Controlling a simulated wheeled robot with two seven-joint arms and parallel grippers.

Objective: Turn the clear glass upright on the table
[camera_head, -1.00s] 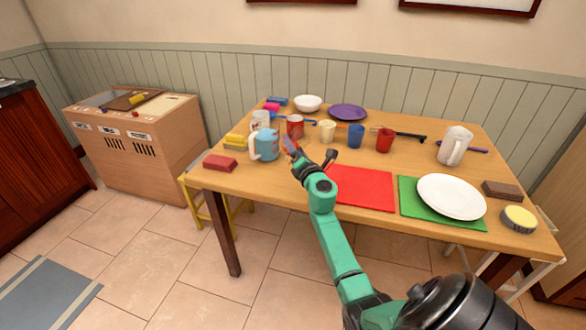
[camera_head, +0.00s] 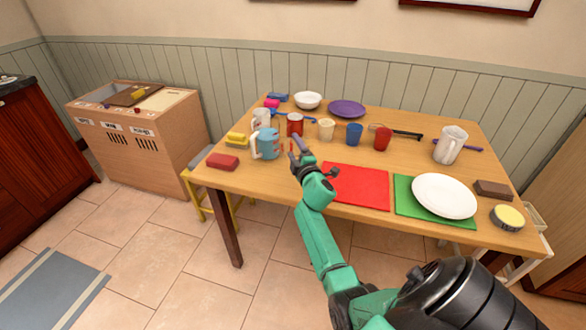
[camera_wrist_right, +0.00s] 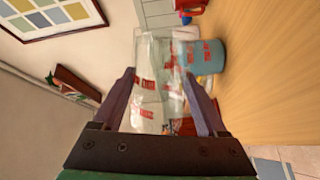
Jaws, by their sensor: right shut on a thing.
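The clear glass (camera_wrist_right: 156,62) is between the fingers of my right gripper (camera_wrist_right: 160,88) in the right wrist view. The fingers are shut on its sides. Its length seems to run along the fingers, as if tilted or on its side, but its exact tilt and whether it touches the table are hard to tell. In the head view my right gripper (camera_head: 300,150) is over the table's front left part, just right of the blue mug (camera_head: 267,143); the glass is too faint to make out clearly there. My left gripper is not in view.
The blue mug also shows close behind the glass in the wrist view (camera_wrist_right: 207,58). A red mug (camera_head: 295,124), a beige cup (camera_head: 326,129) and a blue cup (camera_head: 355,134) stand behind the gripper. A red mat (camera_head: 355,187) lies to its right. A red block (camera_head: 222,162) sits at the left.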

